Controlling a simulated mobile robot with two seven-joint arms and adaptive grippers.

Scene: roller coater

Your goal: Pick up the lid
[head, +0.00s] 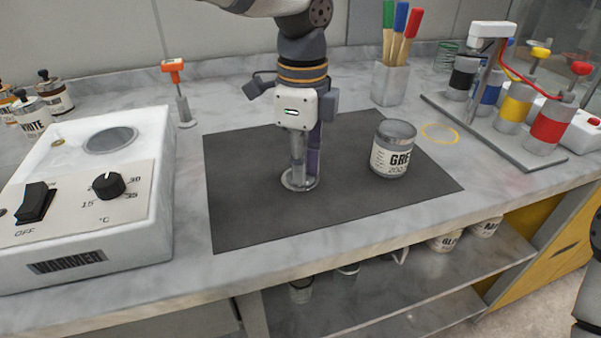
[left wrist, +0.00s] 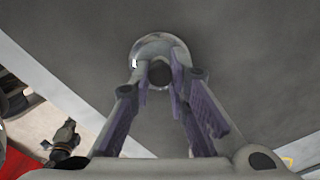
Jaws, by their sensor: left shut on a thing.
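The lid (head: 290,186) is a small round grey metal disc, low over or on the dark mat (head: 240,215). My left gripper (head: 305,165) points down at it and is shut on it. In the left wrist view, the lid (left wrist: 150,45) shows beyond the fingertips (left wrist: 162,72), with its round knob between them. The fingers hide part of the lid, and I cannot tell whether it touches the mat. An open grey can (head: 391,155) labelled "GRE…" stands upright on the mat, right of the gripper and apart from it.
A white warmer (head: 90,225) with a round opening stands at left. An orange-handled tool (head: 180,95) is behind it. A brush holder (head: 390,83) stands at the back. A rack (head: 500,130) of coloured rollers is at right. The mat's front is clear.

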